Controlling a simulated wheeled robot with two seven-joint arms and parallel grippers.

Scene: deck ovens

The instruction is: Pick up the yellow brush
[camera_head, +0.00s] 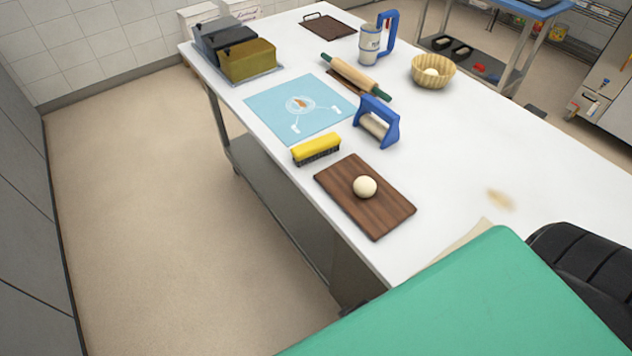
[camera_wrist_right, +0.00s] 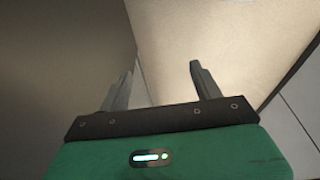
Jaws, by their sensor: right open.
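The yellow brush (camera_head: 316,147) lies at the near left edge of the white table in the head view. It has a yellow back and dark bristles facing down. My right gripper (camera_wrist_right: 158,80) shows in the right wrist view with its two fingers apart and nothing between them. The brush does not show in that view, which holds only floor and plain surfaces. My left gripper is not in the head view.
The white table (camera_head: 450,165) holds a wooden board (camera_head: 390,207) with a dough ball (camera_head: 365,187), a blue mat (camera_head: 270,102), a blue-handled roller (camera_head: 376,124), a rolling pin (camera_head: 355,73) and a basket (camera_head: 433,74). Open floor (camera_head: 140,180) lies left of the table.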

